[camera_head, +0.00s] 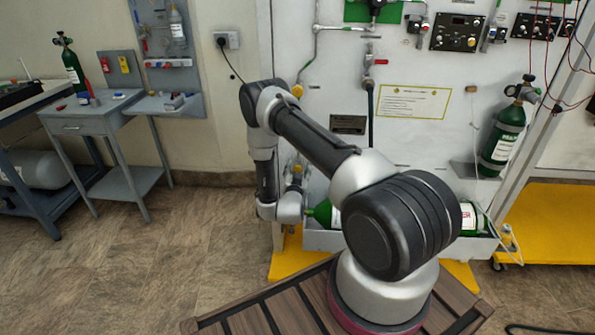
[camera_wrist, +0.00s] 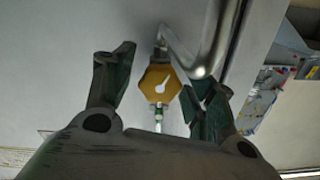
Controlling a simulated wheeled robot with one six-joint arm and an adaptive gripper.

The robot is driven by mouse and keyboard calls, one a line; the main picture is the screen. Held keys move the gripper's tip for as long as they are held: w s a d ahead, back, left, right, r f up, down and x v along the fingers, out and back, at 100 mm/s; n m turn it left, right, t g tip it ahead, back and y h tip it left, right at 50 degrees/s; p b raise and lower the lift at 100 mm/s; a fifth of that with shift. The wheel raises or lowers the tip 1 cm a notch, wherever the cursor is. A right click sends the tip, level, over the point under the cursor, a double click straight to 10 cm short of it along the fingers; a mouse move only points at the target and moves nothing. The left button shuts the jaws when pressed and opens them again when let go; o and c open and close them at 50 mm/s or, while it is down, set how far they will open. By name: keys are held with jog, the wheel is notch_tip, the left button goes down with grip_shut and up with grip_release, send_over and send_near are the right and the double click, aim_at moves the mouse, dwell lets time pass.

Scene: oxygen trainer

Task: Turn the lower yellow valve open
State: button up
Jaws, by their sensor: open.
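The lower yellow valve (camera_wrist: 160,83) is a hexagonal knob with a white pointer slanting up and right. It sits on a silver pipe fitting at the panel in the wrist view. My gripper (camera_wrist: 163,78) is open, with one dark finger to the left of the knob and the other to its right. No contact shows, and I cannot tell how deep the fingertips reach past it. In the head view, a small yellow patch, likely this valve (camera_head: 297,168), shows just above my wrist, and my fingers there are too small to make out.
Another yellow knob (camera_head: 297,90) is higher on the white panel (camera_head: 420,140). A silver pipe (camera_wrist: 212,40) runs close to the right finger. Green cylinders stand at the right (camera_head: 503,135) and lie in a trough below. A grey side table (camera_head: 90,112) is at left.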

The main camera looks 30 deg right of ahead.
jog(key=shift+c, duration=0.3)
jog(key=c, duration=1)
jog(key=shift+n, duration=3.1)
jog(key=o, duration=1.1)
jog(key=shift+c, duration=0.2)
